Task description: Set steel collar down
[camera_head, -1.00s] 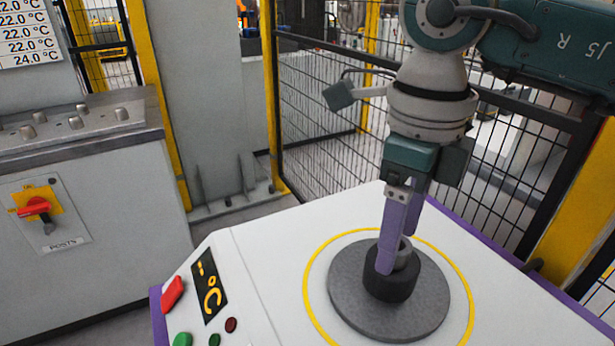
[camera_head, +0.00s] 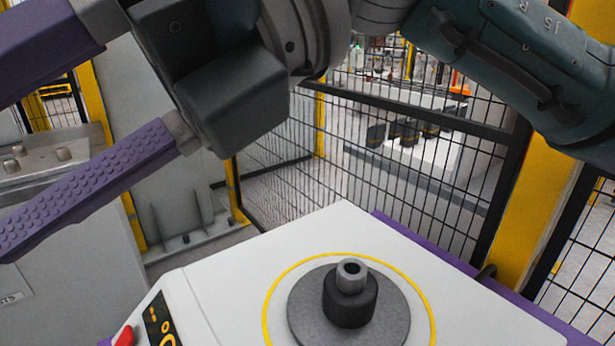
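The steel collar (camera_head: 350,306) stands upright on a round grey plate (camera_head: 305,318) on top of the white heater cabinet. It is a dark, short cylinder with a narrower, lighter grey ring with a hole showing at its top; I cannot tell whether that ring is a separate part. My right gripper (camera_head: 20,150) is at the upper left, close to the camera, and points left. Its two purple fingers are wide apart with nothing between them, their tips near or past the picture's edge. It is clear of the collar. My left gripper is not in view.
A yellow ring (camera_head: 272,290) is marked around the plate on the white cabinet top (camera_head: 225,275). Black mesh fencing (camera_head: 420,165) with yellow posts (camera_head: 540,190) stands close behind the cabinet. A grey console with knobs (camera_head: 62,153) is at the left, partly behind my gripper.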

